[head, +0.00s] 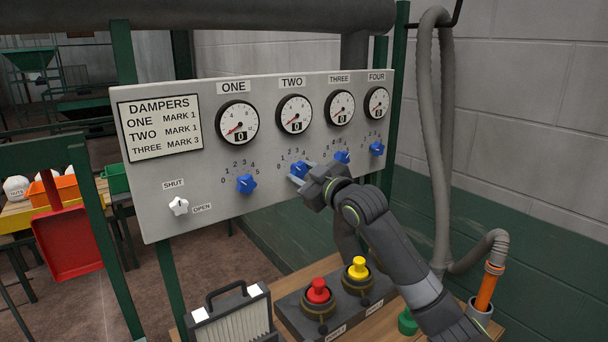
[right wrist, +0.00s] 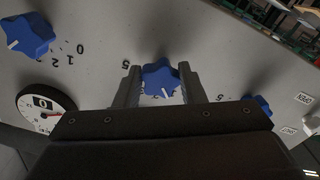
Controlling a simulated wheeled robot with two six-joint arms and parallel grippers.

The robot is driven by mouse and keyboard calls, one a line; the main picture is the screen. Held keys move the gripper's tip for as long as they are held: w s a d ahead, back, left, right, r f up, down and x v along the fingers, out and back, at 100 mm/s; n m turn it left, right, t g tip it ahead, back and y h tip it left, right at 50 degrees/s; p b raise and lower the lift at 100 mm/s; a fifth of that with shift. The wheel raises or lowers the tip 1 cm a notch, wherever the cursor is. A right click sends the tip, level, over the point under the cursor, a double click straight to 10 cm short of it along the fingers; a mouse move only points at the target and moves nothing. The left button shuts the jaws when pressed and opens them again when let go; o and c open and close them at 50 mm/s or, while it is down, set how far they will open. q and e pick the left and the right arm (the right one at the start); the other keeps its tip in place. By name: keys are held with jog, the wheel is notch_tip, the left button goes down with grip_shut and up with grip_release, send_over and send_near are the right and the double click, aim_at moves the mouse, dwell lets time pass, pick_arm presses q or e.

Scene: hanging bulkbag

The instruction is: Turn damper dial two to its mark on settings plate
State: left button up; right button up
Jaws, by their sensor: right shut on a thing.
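The settings plate (head: 160,128) on the left of the panel reads ONE MARK 1, TWO MARK 1, THREE MARK 3. Damper dial two (head: 298,170) is a blue star knob under the gauge labelled TWO (head: 294,114), which shows 0. My right gripper (head: 304,172) is at dial two with its fingers on either side of the knob. My left gripper is not in view.
Dial one (head: 246,184), dial three (head: 342,157) and dial four (head: 376,148) flank it. A white shut/open knob (head: 179,206) is at lower left. Below stand a box with red (head: 318,291) and yellow (head: 357,268) buttons and a filter unit (head: 232,318). A hose (head: 437,150) hangs at right.

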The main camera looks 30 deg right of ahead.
dwell(0.3)
jog(key=o, duration=1)
jog(key=shift+s, duration=0.1)
jog(key=s+d+b, duration=0.2)
jog(key=s+b, duration=0.3)
jog(key=s, duration=1.2)
jog(key=shift+d, duration=0.2)
